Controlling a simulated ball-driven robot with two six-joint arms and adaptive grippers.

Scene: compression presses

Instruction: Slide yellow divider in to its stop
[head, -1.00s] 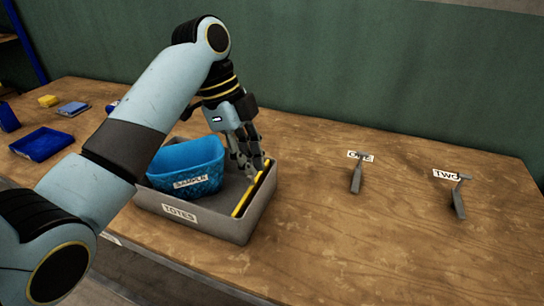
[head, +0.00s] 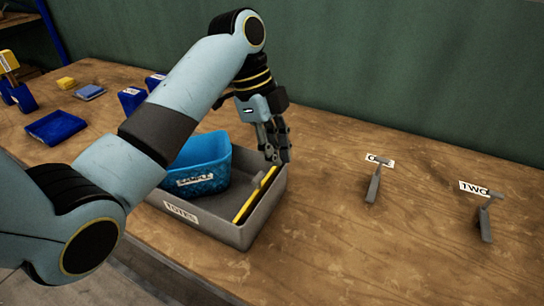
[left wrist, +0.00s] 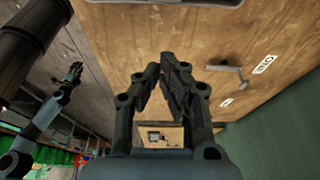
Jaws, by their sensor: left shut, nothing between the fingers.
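The yellow divider (head: 257,193) is a long thin strip inside the grey tote labelled TOTES (head: 232,233), close to its right wall. A small grey piece shows beside the strip. My left gripper (head: 276,157) is shut and empty, over the far end of the divider near the tote's back right corner. Its fingers hide part of that end, and I cannot tell whether they touch it. In the left wrist view the shut fingers (left wrist: 162,70) are close together over the wooden table. My right gripper (left wrist: 73,72) is small at the left there; its jaws are unclear.
A blue basket labelled SAMPLE (head: 200,165) stands in the tote, left of the divider. Grey levers ONE (head: 373,185) and TWO (head: 485,222) stand to the right. A dark blue tray (head: 55,127) lies at left. The table between tote and levers is clear.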

